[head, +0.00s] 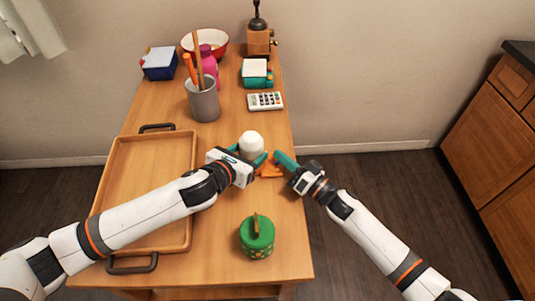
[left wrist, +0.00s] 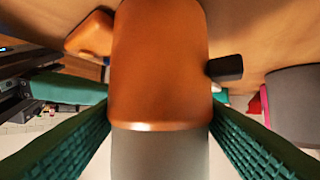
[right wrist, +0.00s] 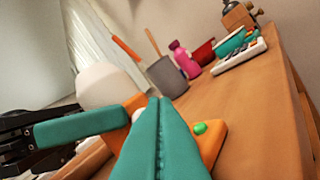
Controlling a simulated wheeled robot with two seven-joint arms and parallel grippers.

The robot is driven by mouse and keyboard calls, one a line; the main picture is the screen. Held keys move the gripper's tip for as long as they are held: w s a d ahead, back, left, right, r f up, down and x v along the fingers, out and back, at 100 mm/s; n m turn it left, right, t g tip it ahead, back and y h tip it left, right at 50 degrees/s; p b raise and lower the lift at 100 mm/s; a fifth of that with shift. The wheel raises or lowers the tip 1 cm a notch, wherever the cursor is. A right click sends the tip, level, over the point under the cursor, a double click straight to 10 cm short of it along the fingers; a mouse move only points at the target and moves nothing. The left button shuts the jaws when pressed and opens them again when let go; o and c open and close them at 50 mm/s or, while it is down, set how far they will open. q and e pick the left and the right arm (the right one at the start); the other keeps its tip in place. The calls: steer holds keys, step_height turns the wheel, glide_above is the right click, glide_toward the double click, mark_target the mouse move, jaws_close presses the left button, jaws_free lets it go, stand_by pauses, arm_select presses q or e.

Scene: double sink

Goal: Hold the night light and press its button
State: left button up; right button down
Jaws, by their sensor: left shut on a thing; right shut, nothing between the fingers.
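The night light has a white dome (head: 251,142) and an orange body, which fills the middle of the left wrist view (left wrist: 160,65). It stands near the table's right edge. An orange foot (head: 269,168) extends from it to the right and carries a green button (right wrist: 200,128). My left gripper (head: 248,154) is shut on the night light, one finger on each side. My right gripper (head: 279,156) is shut and empty. Its fingertips (right wrist: 158,105) are close to the light's orange foot; I cannot tell if they touch it. In the head view my right gripper hides part of the foot.
A wooden tray (head: 186,150) with dark handles lies at left under my left arm. A green lidded pot (head: 257,238) stands in front. A grey cup with utensils (head: 204,103) and a calculator (head: 265,101) are behind. Open floor lies right of the table.

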steer(key=shift+a, duration=0.1)
stand_by(0.7)
steer(key=shift+s+a, duration=0.1)
steer(key=shift+a, duration=0.15)
steer(key=shift+s+a+r, duration=0.2)
steer(key=shift+a, duration=0.35)
stand_by(1.3)
steer(key=shift+d+f, duration=0.15)
steer(key=shift+f, duration=0.1)
steer(key=shift+w+d+f, duration=0.1)
steer(key=shift+d+f, duration=0.1)
steer(key=shift+d, duration=0.45)
steer(key=shift+d+r, duration=0.2)
steer(key=shift+d, duration=1.5)
steer(key=shift+w, duration=0.1)
stand_by(0.7)
